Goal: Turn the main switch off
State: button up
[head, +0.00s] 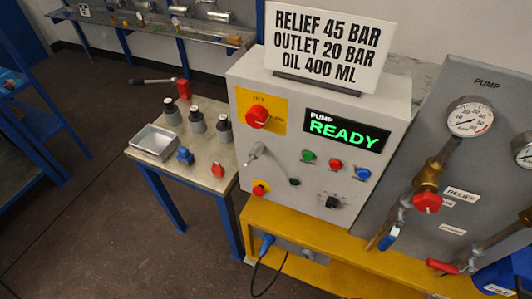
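The main switch (257,117) is a red rotary knob on a yellow plate (277,97) at the upper left of the grey control box front. The plate has "OFF" lettering above the knob and a small, blurred label to its right. The knob appears turned towards the right-hand label, but its exact angle is hard to read. My gripper is not in view.
Below the switch a grey lever (254,153) sticks out, with a red button on yellow (261,188) lower down. Green, red and blue buttons sit right. A side table (197,172) holds bottles and a metal tray (154,142). A pump panel (486,105) with valves stands right.

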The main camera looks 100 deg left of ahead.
aim_at(257, 117)
jog(key=u, duration=2.95)
